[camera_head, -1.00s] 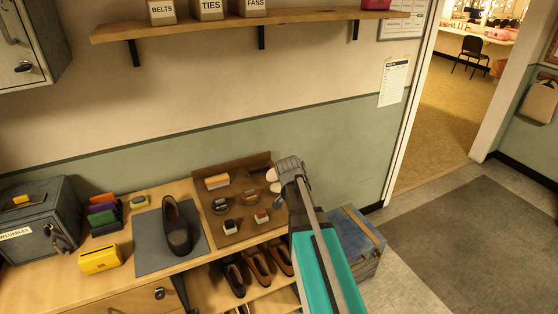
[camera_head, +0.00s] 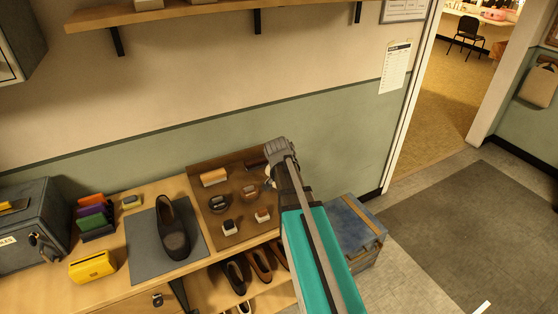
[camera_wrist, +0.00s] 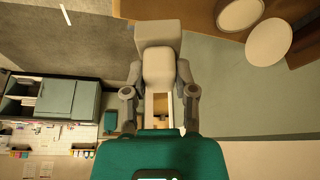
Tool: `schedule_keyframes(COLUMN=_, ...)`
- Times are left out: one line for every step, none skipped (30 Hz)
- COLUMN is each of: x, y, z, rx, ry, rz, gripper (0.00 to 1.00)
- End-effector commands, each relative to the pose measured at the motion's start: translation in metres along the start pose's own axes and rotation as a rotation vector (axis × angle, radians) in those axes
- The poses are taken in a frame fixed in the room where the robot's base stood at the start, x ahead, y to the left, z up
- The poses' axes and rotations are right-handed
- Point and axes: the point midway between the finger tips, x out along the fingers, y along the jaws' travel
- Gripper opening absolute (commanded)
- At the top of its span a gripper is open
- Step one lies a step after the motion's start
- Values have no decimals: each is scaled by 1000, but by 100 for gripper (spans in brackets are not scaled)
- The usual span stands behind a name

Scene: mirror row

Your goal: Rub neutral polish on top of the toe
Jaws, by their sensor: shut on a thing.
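A dark brown shoe (camera_head: 174,233) lies on a grey mat (camera_head: 146,251) on the wooden bench. To its right is a brown board (camera_head: 235,190) with several tins and small brushes. My gripper (camera_head: 278,154) is over the board's upper right edge, apart from the shoe. In the wrist view my gripper (camera_wrist: 158,85) is shut on a pale block (camera_wrist: 158,33), perhaps an applicator; its exact kind is unclear. Two pale discs, perhaps an open neutral polish tin (camera_wrist: 265,42) and its lid (camera_wrist: 240,13), lie at the upper right. In the head view my gripper mostly hides them.
A yellow box (camera_head: 92,267), a coloured rack (camera_head: 93,216) and a dark grey safe (camera_head: 35,235) stand left of the mat. More shoes (camera_head: 258,262) sit on the shelf below. A blue-topped crate (camera_head: 352,230) stands right of the bench. A wall shelf (camera_head: 190,14) is above.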

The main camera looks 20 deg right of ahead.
Motion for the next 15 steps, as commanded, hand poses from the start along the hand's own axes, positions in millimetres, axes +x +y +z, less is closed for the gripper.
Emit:
schedule_keyframes(x=0, y=1, z=-1, rx=2, ry=0, rz=1, gripper=0)
schedule_keyframes(x=0, y=1, z=-1, rx=2, ry=0, rz=1, gripper=0)
schedule_keyframes(x=0, y=1, z=-1, rx=3, ry=0, rz=1, gripper=0)
schedule_keyframes(x=1, y=2, z=-2, rx=3, ry=0, rz=1, gripper=0)
schedule_keyframes(x=1, y=2, z=-2, rx=4, ry=0, rz=2, gripper=0)
schedule_keyframes(x=1, y=2, z=-2, rx=4, ry=0, rz=1, gripper=0)
schedule_keyframes(x=1, y=2, z=-2, rx=3, ry=0, rz=1, gripper=0)
schedule_keyframes(x=1, y=1, z=-2, rx=1, ry=0, rz=0, gripper=0)
schedule_keyframes(x=1, y=1, z=-2, rx=-4, ry=0, rz=-2, gripper=0)
schedule_keyframes(x=2, y=0, z=-3, rx=-9, ry=0, rz=-4, gripper=0)
schedule_keyframes(x=2, y=-1, z=-3, rx=-16, ry=0, rz=-7, gripper=0)
schedule_keyframes(x=2, y=-2, z=-4, rx=-27, ry=0, rz=-12, gripper=0)
schedule_keyframes(x=3, y=-4, z=-4, rx=-40, ry=0, rz=-17, gripper=0)
schedule_keyframes(x=3, y=-5, z=-5, rx=-52, ry=0, rz=-22, gripper=0)
schedule_keyframes(x=4, y=-8, z=-6, rx=-74, ry=-1, rz=-31, gripper=0)
